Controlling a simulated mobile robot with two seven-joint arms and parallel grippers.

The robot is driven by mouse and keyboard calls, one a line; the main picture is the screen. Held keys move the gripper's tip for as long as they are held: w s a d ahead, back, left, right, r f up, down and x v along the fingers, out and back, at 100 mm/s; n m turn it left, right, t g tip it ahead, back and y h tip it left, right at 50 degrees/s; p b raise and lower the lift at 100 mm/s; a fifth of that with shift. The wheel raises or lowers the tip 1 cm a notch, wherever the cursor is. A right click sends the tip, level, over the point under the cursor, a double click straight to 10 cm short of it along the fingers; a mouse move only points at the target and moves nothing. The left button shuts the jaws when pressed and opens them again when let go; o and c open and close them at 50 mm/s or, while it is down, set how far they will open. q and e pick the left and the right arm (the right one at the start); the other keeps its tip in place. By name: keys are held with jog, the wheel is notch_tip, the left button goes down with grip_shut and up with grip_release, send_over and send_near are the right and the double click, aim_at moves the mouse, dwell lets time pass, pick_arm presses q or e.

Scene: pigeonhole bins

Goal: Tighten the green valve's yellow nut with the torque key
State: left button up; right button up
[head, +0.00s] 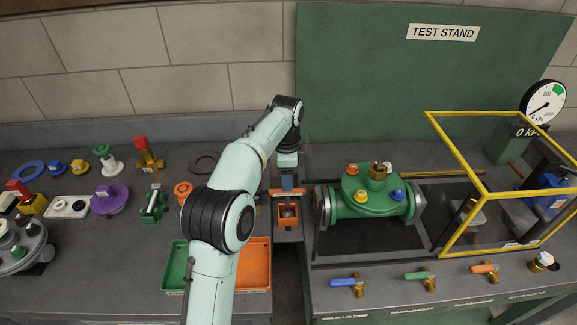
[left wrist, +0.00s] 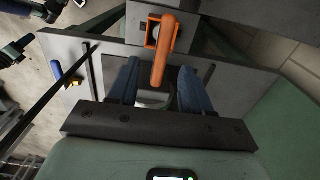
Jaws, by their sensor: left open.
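The green valve (head: 372,212) stands on the test stand, with a yellow nut (head: 361,196) on its front face. Red (head: 353,169) and blue (head: 397,194) nuts and a brass fitting (head: 377,171) are also on it. My left gripper (head: 287,182) is open, pointing down left of the valve, above an orange-framed holder (head: 288,222). In the left wrist view an orange handle (left wrist: 161,55), which may be the torque key, shows between the open blue fingers (left wrist: 159,76). I cannot tell whether they touch it. My right gripper is out of view.
A yellow-framed clear guard (head: 480,112) stands right of the valve. Small valve handles (head: 420,276) line the stand's front edge. Green (head: 175,268) and orange (head: 256,265) trays and several loose fittings lie on the left bench. A pressure gauge (head: 543,102) is at the far right.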

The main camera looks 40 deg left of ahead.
aim_at(287, 194)
pick_arm(q)
jog(key=f+b, duration=0.1)
jog(key=f, duration=0.7)
jog(key=shift+w+f, duration=0.1)
jog(key=shift+w, duration=0.1)
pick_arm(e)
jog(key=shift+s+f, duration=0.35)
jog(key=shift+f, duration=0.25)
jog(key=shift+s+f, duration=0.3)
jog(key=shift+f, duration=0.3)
pick_arm(q)
grip_shut()
jog(key=shift+r+p, duration=0.35)
jog(key=shift+r, duration=0.45)
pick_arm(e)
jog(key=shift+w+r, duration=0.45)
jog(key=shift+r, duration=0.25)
